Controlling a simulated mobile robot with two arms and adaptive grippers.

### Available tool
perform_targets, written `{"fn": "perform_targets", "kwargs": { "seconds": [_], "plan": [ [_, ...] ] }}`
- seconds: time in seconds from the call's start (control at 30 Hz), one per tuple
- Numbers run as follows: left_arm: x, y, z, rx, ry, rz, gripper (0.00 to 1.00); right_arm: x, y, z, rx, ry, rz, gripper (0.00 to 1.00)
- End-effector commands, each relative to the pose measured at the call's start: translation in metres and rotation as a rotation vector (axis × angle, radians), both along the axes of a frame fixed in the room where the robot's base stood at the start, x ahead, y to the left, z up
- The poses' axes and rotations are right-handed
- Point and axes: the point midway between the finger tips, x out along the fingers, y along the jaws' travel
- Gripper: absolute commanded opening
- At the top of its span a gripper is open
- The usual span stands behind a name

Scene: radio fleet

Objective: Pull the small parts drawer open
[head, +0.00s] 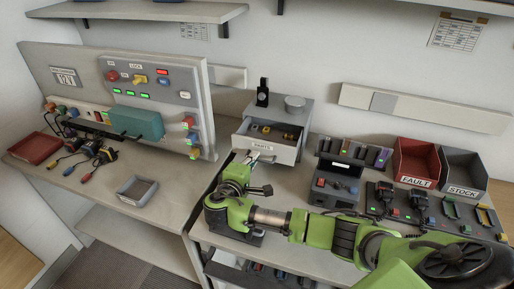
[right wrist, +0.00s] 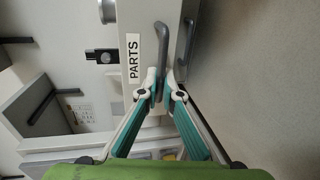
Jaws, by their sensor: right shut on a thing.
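The small parts drawer (head: 284,154) is a grey drawer labelled PARTS in a small grey cabinet (head: 306,120) on the bench. It stands pulled out, and small yellow and dark items show inside it. My right gripper (head: 252,159) is at the drawer's front. In the right wrist view my right gripper (right wrist: 162,92) is shut on the dark bar handle (right wrist: 161,58) beside the PARTS label (right wrist: 134,59) on the drawer front (right wrist: 142,22). The head view partly hides the handle. My left gripper is not in view.
A red FAULT bin (head: 416,160) and a grey STOCK bin (head: 463,172) stand to the right, with handheld radios (head: 384,197) in front. A control panel (head: 150,95) is at the left. A small grey tray (head: 137,190) lies on the left bench, with bare surface around it.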

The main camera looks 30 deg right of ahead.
Motion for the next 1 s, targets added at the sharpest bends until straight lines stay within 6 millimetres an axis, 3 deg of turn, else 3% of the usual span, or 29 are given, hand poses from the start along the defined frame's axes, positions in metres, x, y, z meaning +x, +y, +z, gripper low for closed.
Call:
{"fn": "perform_targets", "kwargs": {
  "seconds": [0.23,0.27,0.67,1.0],
  "plan": [
    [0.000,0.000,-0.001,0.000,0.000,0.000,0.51,0.000,0.000,-0.001,0.001,0.001,0.000,0.00],
    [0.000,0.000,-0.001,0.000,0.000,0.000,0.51,0.000,0.000,-0.001,0.000,0.001,0.000,0.12],
    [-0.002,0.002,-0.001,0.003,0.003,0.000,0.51,-0.002,0.003,0.000,0.001,0.000,0.001,0.12],
    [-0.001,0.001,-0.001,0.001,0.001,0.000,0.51,-0.042,0.051,0.012,0.005,0.000,0.003,0.12]
  ]
}}
